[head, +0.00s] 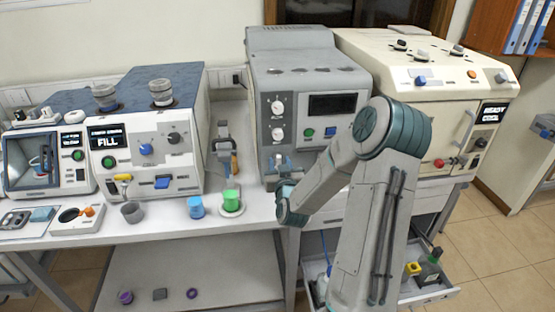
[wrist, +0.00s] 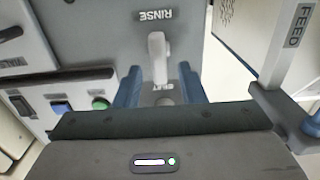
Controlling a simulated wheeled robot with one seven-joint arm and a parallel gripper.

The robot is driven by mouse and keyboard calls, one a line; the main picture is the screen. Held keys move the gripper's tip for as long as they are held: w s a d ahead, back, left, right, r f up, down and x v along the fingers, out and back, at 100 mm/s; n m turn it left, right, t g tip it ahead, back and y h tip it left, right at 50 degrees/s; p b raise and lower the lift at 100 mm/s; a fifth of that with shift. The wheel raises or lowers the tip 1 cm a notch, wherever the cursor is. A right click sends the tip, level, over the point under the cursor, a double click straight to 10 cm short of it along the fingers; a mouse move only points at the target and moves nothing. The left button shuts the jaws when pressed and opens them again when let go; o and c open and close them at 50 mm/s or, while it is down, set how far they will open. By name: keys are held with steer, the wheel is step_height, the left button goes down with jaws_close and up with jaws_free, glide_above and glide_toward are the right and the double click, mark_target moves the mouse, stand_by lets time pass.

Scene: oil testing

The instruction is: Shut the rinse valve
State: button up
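In the wrist view, the rinse valve is a white lever (wrist: 158,58) on a grey panel (wrist: 100,30), beside an upside-down RINSE label. The lever runs from near the label toward my gripper. My gripper (wrist: 160,82) is open, with one blue finger on each side of the lever and visible gaps between. Contact with the lever cannot be made out. In the head view, the grey machine (head: 305,80) stands mid-bench, with my arm in front of its lower front. The valve is small and partly hidden there.
In the wrist view, a green button (wrist: 100,103) and a blue switch (wrist: 60,106) lie left; a FEED-labelled post (wrist: 292,45) stands right. A cream machine (head: 430,65) stands right.

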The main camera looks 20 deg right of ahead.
steer(key=shift+c, duration=0.3)
jaws_close()
steer(key=shift+f+m+b, duration=0.15)
steer(key=shift+m+b, duration=0.25)
steer(key=shift+b, duration=0.2)
steer(key=m+b, duration=0.2)
steer(key=b, duration=0.1)
steer(key=shift+s+d+f+m, duration=0.1)
steer(key=shift+d+f+m, duration=0.1)
steer(key=shift+m, duration=0.2)
steer(key=m+b, duration=0.3)
steer(key=m, duration=0.1)
steer(key=m+b, duration=0.3)
steer(key=m, duration=0.2)
steer(key=d+m+b, duration=0.1)
steer(key=m+b, duration=0.3)
steer(key=m, duration=0.1)
steer(key=shift+s+f, duration=0.15)
steer(key=shift+f, duration=0.25)
steer(key=shift+m, duration=0.3)
